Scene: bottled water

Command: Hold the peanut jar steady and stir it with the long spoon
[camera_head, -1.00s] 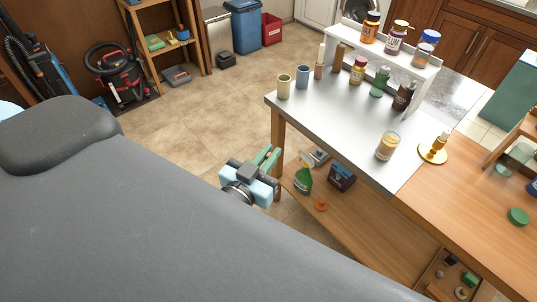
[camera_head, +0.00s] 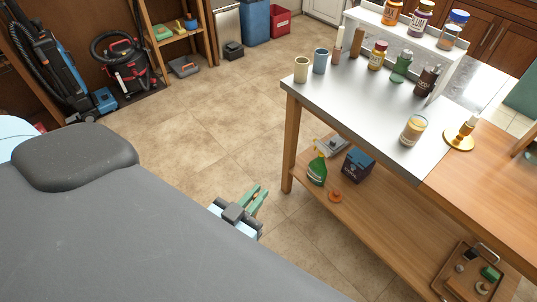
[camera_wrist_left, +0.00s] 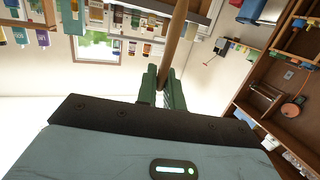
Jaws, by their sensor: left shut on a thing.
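A jar with tan contents (camera_head: 413,130), which looks like the peanut jar, stands upright on the metal part of the worktable (camera_head: 372,110). My left gripper (camera_head: 257,198) is over open floor, left of the table and well apart from the jar. In the left wrist view its green fingers (camera_wrist_left: 165,88) are shut on a long wooden handle (camera_wrist_left: 175,40), which looks like the long spoon's. The handle runs up out of the picture, so its far end is hidden. In the head view I cannot make out the spoon. My right gripper is not in view.
Cups (camera_head: 301,70), several bottles and a small raised shelf (camera_head: 408,37) stand along the table's back. A gold dispenser (camera_head: 462,135) is right of the jar. A green spray bottle (camera_head: 317,170) and dark box (camera_head: 358,164) sit on the lower shelf. Floor left of the table is clear.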

